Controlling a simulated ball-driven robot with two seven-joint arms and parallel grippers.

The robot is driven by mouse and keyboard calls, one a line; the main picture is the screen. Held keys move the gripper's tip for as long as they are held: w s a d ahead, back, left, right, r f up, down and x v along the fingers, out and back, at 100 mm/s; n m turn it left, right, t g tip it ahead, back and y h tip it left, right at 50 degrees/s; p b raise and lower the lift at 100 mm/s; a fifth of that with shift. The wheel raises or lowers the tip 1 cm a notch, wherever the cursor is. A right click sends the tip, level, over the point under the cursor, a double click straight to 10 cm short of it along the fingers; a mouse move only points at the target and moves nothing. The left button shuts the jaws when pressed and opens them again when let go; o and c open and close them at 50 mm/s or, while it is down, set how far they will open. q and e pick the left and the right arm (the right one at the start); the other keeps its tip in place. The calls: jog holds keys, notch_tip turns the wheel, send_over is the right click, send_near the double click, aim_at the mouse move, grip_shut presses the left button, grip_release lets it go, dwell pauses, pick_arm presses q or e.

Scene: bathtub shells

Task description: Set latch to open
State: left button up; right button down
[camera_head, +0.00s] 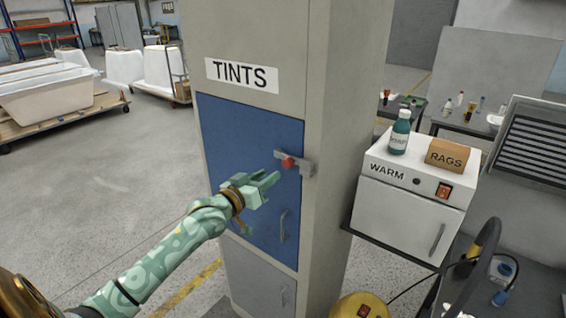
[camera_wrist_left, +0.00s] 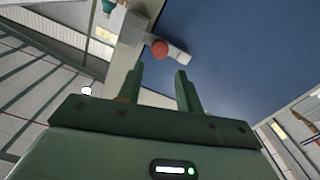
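The latch (camera_head: 281,155) is a grey bar with a red knob (camera_head: 289,162) at the right edge of the blue door (camera_head: 245,150), under the TINTS label. The bar lies across the door edge to a bracket on the cabinet frame. The latch also shows in the left wrist view (camera_wrist_left: 178,55), its red knob (camera_wrist_left: 160,49) just beyond the fingertips. My left gripper (camera_head: 269,182) is open and empty, a little below and left of the knob; in the wrist view (camera_wrist_left: 159,72) a gap shows between its fingers. My right gripper is out of view.
A door handle (camera_head: 283,226) is below the latch. Right of the cabinet stands a white WARM box (camera_head: 405,205) bearing a green bottle (camera_head: 399,133) and a RAGS box (camera_head: 446,155). A yellow round object (camera_head: 359,306) is at the bottom.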

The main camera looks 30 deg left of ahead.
aim_at(285, 164)
pick_arm(q)
jog(key=w, duration=0.8)
jog(key=shift+d, duration=0.35)
jog(key=shift+s, duration=0.1)
grip_shut()
